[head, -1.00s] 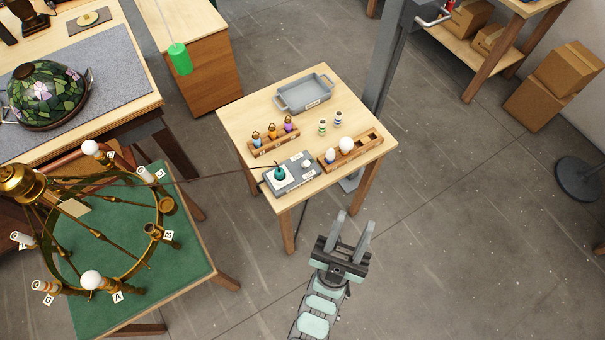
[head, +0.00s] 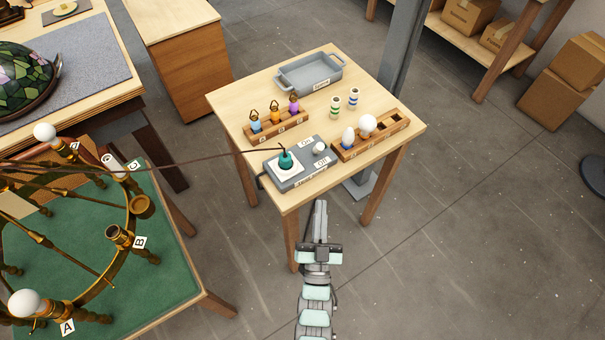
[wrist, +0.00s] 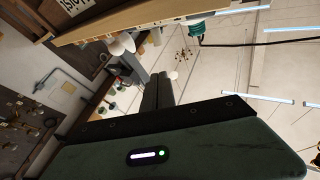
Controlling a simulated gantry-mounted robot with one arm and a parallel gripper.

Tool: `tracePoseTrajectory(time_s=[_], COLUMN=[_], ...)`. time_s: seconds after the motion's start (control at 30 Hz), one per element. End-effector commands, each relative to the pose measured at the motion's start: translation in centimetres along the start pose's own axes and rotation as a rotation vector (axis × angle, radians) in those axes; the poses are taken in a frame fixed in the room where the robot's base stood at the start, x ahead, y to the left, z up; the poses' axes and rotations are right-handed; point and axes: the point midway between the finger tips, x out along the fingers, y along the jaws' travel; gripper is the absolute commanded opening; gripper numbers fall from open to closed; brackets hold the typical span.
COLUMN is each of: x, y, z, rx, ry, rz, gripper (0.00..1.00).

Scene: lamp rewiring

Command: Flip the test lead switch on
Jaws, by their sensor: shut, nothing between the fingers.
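The grey test lead box (head: 301,175) sits at the front edge of the small wooden table. A teal plug or bulb-like piece (head: 285,160) with a dark lead stands on its left, on a white plate. The switch, a white round knob (head: 319,147), is on its right between the ON label (head: 305,140) and the OFF label (head: 322,161). Which way it is set is too small to tell. My gripper (head: 320,205) is shut and empty, just in front of the table's front edge and apart from the box. Its fingers also show in the wrist view (wrist: 158,90).
Right of the box is a wooden rack (head: 372,142) holding white bulbs. Behind it are a rack of coloured lamps (head: 277,127), two small striped cylinders and a grey tray (head: 309,75). A brass chandelier (head: 117,237) stands left on green cloth. The lead crosses leftward above the floor gap.

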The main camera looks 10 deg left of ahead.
Motion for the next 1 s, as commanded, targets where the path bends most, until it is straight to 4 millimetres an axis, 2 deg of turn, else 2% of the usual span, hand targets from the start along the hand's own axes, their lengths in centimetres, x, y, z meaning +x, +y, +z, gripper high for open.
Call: tracePoseTrajectory(time_s=[0.03,0.2,0.63,0.77,1.0], x=[-0.5,-0.9,-0.5,1.0,6.0], y=[0.4,0.8,0.8,0.8,0.8], z=[1.8,3.4,3.4,3.5,3.7], rx=[0.006,0.015,0.017,0.016,0.016], ry=[-0.019,-0.055,-0.058,-0.057,-0.054], rz=[0.003,0.010,0.011,0.011,0.010], gripper=[0.00,0.00,0.00,0.00,0.00])
